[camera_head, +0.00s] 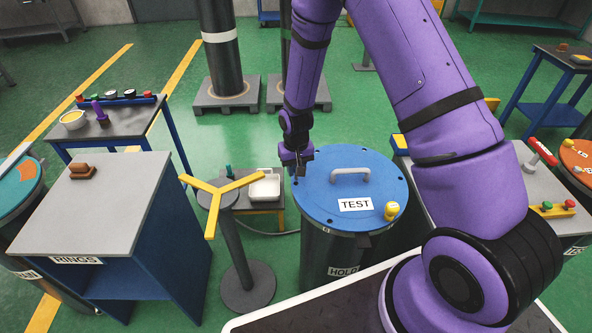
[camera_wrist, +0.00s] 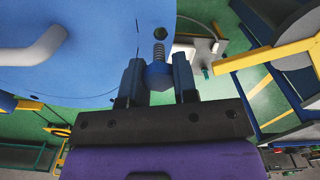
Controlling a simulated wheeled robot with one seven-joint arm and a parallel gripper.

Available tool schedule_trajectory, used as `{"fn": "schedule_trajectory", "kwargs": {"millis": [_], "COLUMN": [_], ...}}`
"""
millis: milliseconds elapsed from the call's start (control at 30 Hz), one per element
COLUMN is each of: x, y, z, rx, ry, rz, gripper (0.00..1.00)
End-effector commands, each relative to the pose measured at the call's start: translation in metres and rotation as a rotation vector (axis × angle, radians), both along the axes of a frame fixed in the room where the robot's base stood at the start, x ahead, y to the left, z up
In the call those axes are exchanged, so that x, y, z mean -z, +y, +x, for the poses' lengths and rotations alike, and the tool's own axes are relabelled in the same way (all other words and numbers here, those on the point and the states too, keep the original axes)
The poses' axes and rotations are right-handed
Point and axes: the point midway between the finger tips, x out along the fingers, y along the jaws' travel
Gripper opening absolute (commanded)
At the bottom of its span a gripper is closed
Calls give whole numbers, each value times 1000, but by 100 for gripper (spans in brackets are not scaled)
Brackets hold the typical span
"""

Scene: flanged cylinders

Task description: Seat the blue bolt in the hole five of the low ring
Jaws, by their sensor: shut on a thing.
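My gripper (camera_wrist: 158,80) is shut on the blue bolt (camera_wrist: 158,75), with its hex head between the fingers and its grey threaded shank pointing away from my wrist. In the head view my gripper (camera_head: 297,172) is at the left far edge of the blue round lid (camera_head: 325,190) on a dark cylinder; the bolt is too small to tell there. The lid's rim shows in the wrist view (camera_wrist: 90,85), with a dark hole (camera_wrist: 160,33) just beyond the shank's tip. I cannot tell whether tip and hole touch, nor which hole is number five.
The lid bears a grey handle (camera_head: 350,173), a TEST label (camera_head: 356,204) and a yellow knob-like piece (camera_head: 391,211). A yellow three-armed stand (camera_head: 222,190) and a low table with a white tray (camera_head: 264,186) stand left of it. A grey-topped RINGS cabinet (camera_head: 95,205) is further left.

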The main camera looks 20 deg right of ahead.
Motion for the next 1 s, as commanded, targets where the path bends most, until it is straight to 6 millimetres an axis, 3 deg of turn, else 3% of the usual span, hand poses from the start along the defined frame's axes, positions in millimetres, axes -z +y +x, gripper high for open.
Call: {"fn": "schedule_trajectory", "kwargs": {"millis": [1000], "x": [-44], "y": [0], "z": [0], "rx": [0], "ry": [-1], "rz": [0], "gripper": [0]}}
